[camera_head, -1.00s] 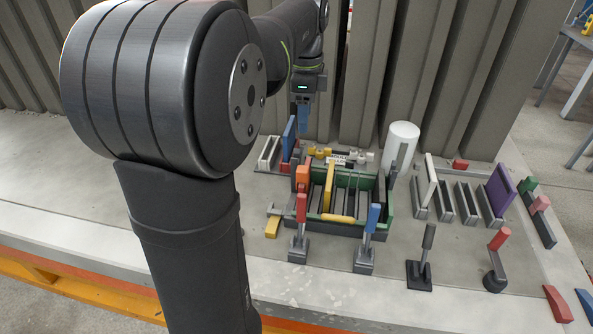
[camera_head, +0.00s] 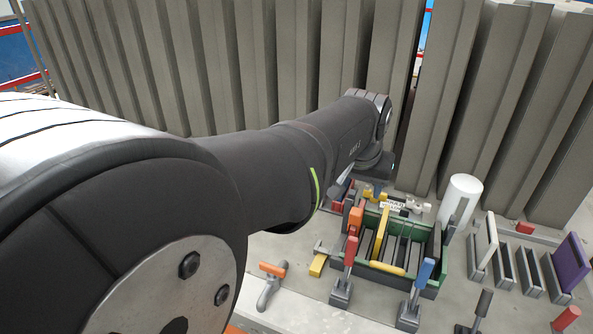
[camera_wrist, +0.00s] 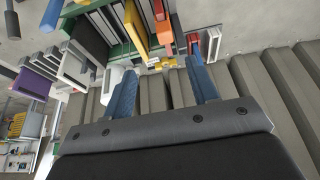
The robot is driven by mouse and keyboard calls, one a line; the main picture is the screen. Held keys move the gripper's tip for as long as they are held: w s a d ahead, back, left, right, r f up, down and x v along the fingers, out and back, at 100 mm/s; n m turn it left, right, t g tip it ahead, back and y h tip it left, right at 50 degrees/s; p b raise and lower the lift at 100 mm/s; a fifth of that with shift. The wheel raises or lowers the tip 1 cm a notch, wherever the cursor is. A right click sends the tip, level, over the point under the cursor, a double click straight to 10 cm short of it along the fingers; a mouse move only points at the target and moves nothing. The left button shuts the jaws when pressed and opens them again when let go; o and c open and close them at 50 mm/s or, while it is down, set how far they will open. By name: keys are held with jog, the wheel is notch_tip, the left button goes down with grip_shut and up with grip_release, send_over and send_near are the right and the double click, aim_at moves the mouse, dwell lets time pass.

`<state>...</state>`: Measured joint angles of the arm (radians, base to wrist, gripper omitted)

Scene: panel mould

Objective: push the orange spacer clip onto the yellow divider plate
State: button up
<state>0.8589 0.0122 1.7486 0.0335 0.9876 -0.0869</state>
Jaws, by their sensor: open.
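The yellow divider plate (camera_head: 380,235) stands upright in the green-walled mould box (camera_head: 443,262); it also shows in the wrist view (camera_wrist: 135,25). An orange block (camera_head: 355,218), which looks like the spacer clip, is at the box's left side, left of the plate. It also shows in the wrist view (camera_wrist: 161,32). I cannot tell whether it touches the plate. My gripper (camera_wrist: 162,78) is open, its two blue fingers apart with nothing between them. The box, plate and orange block lie beyond its fingertips.
Red-handled (camera_head: 351,250) and blue-handled (camera_head: 424,272) clamps stand in front of the box. A white cylinder (camera_head: 463,200) is behind it at right. Slotted holders with a white plate (camera_head: 487,240) and a purple plate (camera_head: 571,262) stand right. Tall grey ribbed panels (camera_head: 300,70) close off the back.

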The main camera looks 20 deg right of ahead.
aim_at(356, 212)
jog(key=x, duration=1.1)
jog(key=shift+w+f, duration=0.15)
jog(key=shift+f, duration=0.1)
jog(key=x, duration=0.2)
jog(key=w+x, duration=0.1)
jog(key=x, duration=0.1)
jog(key=shift+w+d+f, duration=0.1)
jog(key=shift+d+f, duration=0.05)
jog(key=shift+f, duration=0.45)
jog(key=shift+c, duration=0.2)
jog(key=c, duration=1)
